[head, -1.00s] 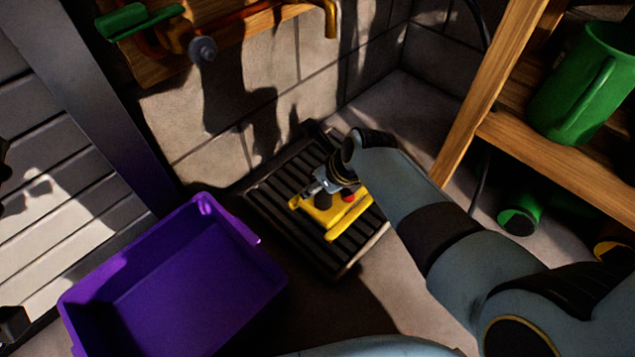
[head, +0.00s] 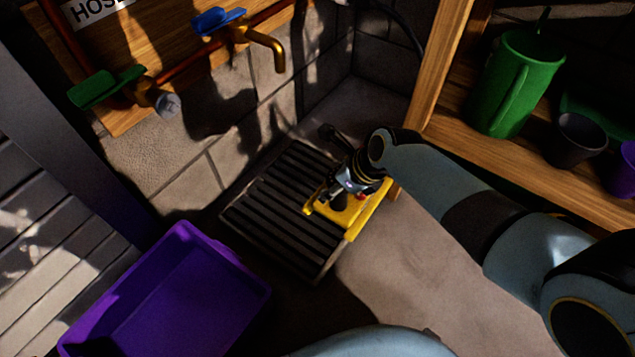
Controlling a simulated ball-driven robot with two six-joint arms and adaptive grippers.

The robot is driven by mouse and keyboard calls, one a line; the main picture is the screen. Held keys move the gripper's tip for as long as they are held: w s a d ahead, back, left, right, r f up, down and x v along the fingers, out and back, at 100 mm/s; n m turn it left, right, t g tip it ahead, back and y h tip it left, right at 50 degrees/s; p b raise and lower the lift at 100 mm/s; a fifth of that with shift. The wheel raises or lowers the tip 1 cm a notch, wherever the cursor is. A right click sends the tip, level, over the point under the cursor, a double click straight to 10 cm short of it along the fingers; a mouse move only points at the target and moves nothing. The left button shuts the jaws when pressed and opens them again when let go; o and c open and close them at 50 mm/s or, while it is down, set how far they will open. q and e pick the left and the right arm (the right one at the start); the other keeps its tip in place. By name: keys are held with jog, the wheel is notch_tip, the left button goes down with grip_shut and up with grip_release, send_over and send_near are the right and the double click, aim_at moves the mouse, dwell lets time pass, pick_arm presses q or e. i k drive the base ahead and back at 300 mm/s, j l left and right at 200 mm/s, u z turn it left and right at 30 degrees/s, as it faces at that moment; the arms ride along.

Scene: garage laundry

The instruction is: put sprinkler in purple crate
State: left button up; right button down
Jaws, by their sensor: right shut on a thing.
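The yellow sprinkler (head: 355,214) is in the head view, at the right edge of the dark slatted drain grate (head: 272,205). My right gripper (head: 340,194) is shut on it from above and hides part of its top. The sprinkler overlaps the grate's right edge and appears raised, though the gap below it is hard to judge. The purple crate (head: 243,267) stands at the lower left, open at the top, and its visible inside is empty. My left gripper is not in view.
A wooden shelf with a green pitcher (head: 511,85) and a dark pot (head: 577,138) stands at the right. A brass tap (head: 266,44) and a green-handled valve (head: 105,88) are on the wall behind. Bare floor lies right of the grate.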

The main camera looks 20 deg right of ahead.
aim_at(194, 318)
jog(key=k+j, duration=0.15)
jog(key=j, duration=0.25)
jog(key=k+j, duration=0.2)
jog(key=j, duration=0.2)
jog(key=k+j, duration=0.15)
jog(key=j, duration=0.25)
jog(key=k+j, duration=0.15)
jog(key=j, duration=0.2)
jog(key=k+j, duration=0.2)
jog(key=j, duration=0.2)
jog(key=i+l, duration=0.1)
jog(key=i, duration=0.35)
